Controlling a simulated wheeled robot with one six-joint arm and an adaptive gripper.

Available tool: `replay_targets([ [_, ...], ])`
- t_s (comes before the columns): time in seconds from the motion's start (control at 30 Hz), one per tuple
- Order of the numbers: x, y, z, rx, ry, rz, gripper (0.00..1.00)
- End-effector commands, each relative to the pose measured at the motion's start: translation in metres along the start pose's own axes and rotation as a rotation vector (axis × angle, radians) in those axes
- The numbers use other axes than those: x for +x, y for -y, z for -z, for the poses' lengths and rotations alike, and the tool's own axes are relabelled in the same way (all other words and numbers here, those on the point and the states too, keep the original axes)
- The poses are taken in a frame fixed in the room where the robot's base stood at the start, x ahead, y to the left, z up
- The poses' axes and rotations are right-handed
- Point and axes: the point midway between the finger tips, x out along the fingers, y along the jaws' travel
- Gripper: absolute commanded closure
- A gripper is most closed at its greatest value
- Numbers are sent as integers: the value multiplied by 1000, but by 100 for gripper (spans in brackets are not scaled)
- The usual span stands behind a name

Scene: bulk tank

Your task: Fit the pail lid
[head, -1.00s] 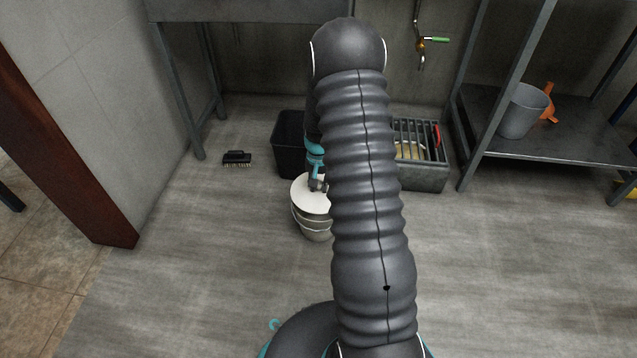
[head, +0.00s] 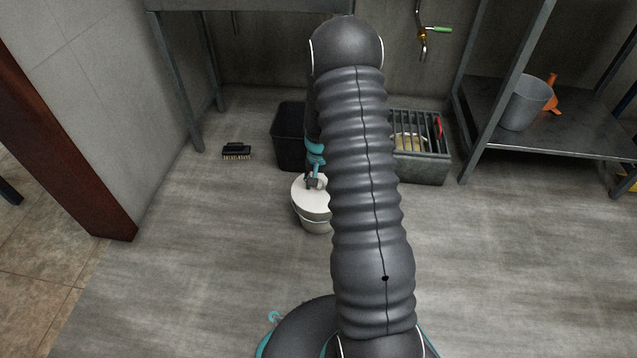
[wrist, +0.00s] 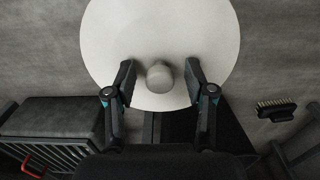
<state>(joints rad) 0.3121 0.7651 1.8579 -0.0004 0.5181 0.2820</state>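The white round lid (head: 310,203) lies over the top of the pale pail (head: 316,227) on the floor, and it looks level. Its fit around the rim is partly hidden by my arm. In the wrist view the lid (wrist: 160,35) fills the top middle and hides the pail. Its round grey knob (wrist: 160,77) lies between the two fingertips of my gripper (wrist: 160,78), with a gap on each side. My gripper (head: 313,182) is open, over the lid in the head view.
A black bin (head: 289,140) stands just behind the pail. A brush (head: 236,151) lies at left, and a shelf with a grey bucket (head: 524,104) is at right. The front floor is clear.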

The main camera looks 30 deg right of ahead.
Motion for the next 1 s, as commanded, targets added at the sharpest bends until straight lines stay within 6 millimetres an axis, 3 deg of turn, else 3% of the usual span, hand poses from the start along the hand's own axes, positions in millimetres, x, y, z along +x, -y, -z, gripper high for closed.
replay_targets([
  [0.37,-10,0,1,0,-2,1,45],
  [0.8,-91,0,1,0,-4,1,45],
  [1.0,-113,0,0,0,0,0,45],
])
